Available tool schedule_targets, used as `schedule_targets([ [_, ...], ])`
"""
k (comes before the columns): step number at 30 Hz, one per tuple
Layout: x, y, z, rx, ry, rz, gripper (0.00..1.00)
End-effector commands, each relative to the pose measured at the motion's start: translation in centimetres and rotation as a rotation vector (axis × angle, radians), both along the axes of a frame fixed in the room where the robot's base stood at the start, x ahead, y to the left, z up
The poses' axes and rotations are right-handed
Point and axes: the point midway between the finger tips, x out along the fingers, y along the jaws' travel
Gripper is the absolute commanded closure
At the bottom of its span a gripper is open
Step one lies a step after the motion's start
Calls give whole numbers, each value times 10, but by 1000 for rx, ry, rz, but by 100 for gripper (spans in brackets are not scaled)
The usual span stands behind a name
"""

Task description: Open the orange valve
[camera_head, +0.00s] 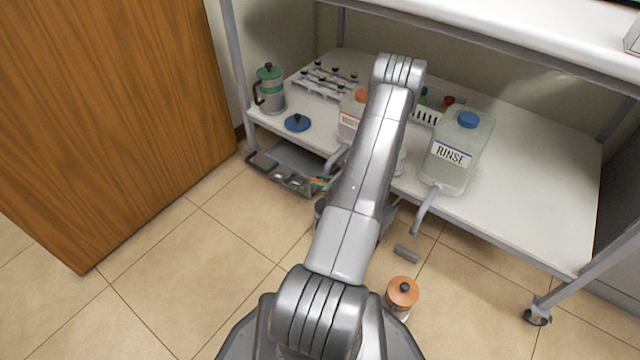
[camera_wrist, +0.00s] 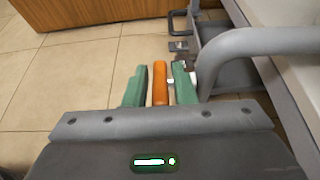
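The orange valve (camera_wrist: 160,84) is a slim upright bar in the wrist view. My gripper (camera_wrist: 159,76) has green fingertips, one on each side of the valve, with narrow gaps showing between them and it. The gripper appears open around the valve, not closed on it. In the camera_head view, my arm hides most of the gripper; a bit of orange and green shows beside the arm near the shelf's front edge. A labelled bottle with an orange cap (camera_head: 361,95) stands on the shelf, partly behind my arm.
A thick grey pipe (camera_wrist: 270,42) runs close to the right fingertip. A grey tray (camera_head: 300,158) sits under the shelf edge. The RINSE bottle (camera_head: 455,158) stands to the right with its spout jutting out. A copper-lidded jar (camera_head: 402,292) is near my base. Floor on the left is clear.

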Motion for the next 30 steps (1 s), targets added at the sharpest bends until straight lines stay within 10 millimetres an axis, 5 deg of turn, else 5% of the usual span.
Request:
schedule_targets([
  [10,2,3,-1,0,0,0,76],
  [14,2,3,-1,-1,1,0,100],
  [30,3,4,3,-106,72,4,100],
])
